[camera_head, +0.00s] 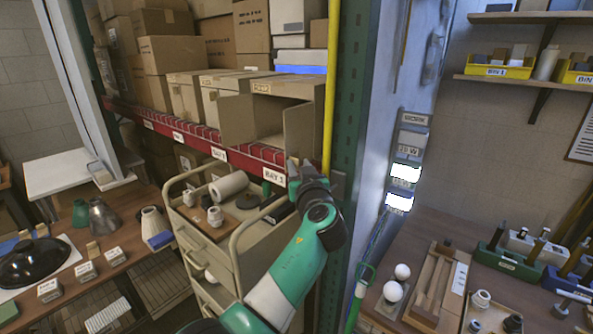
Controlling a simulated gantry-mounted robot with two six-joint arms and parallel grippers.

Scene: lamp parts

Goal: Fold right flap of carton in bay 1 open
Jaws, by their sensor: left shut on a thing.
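The open-fronted carton (285,88) stands on the shelf above the BAY 1 label (274,177). Its left flap (238,121) stands swung out at the left of the opening. Its right flap (299,130) also sticks out toward me at the right of the opening, beside the yellow post. My left gripper (294,166) is at the lower front edge of the right flap, shut on it. The fingertips are small in the view and partly hidden by the wrist. My right gripper is not in view.
A yellow post (331,90) and green rack upright (352,120) stand close at the right of the flap. A red shelf edge (205,137) runs below the cartons. A cart (195,235) with lamp parts stands below. Other cartons (187,95) crowd the left.

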